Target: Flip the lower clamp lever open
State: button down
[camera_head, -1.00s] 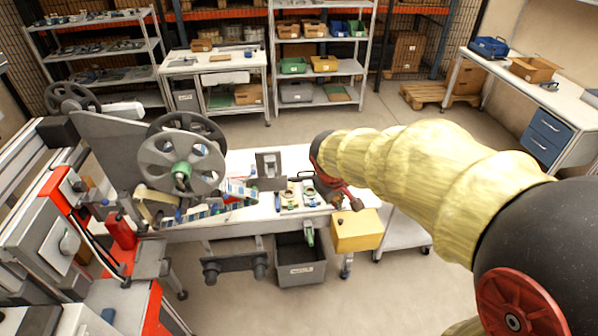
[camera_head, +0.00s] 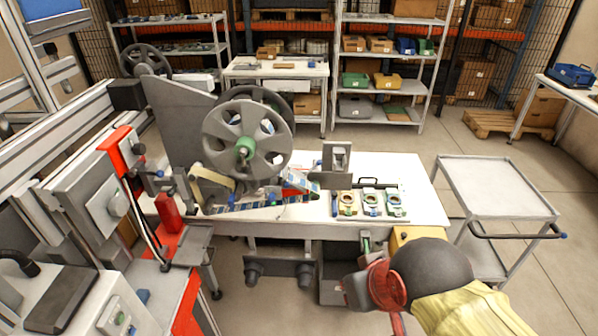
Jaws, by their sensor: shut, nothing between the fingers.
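A large grey reel (camera_head: 222,140) with a green hub (camera_head: 245,150) stands on the machine at the left of the white table. A striped blue strip (camera_head: 255,204) runs from below it across the tabletop. A grey upright bracket (camera_head: 336,160) stands at the table's back. A small green lever-like part (camera_head: 366,241) hangs at the table's front edge. I cannot tell for certain which part is the lower clamp lever. My arm is at the lower right, with its red joint below the table edge. My gripper is not visible.
Several small coloured fixtures (camera_head: 371,203) sit on the white table (camera_head: 420,185). A yellow box (camera_head: 408,236) is by its front right corner, partly behind my arm. A grey cart (camera_head: 497,188) stands at the right. Open floor (camera_head: 545,275) lies at the lower right.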

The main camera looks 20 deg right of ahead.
aim_at(319, 163)
jog(key=j+z, duration=0.35)
jog(key=i+j+z, duration=0.1)
jog(key=z, duration=0.25)
jog(key=j+z, duration=0.35)
jog(key=z, duration=0.6)
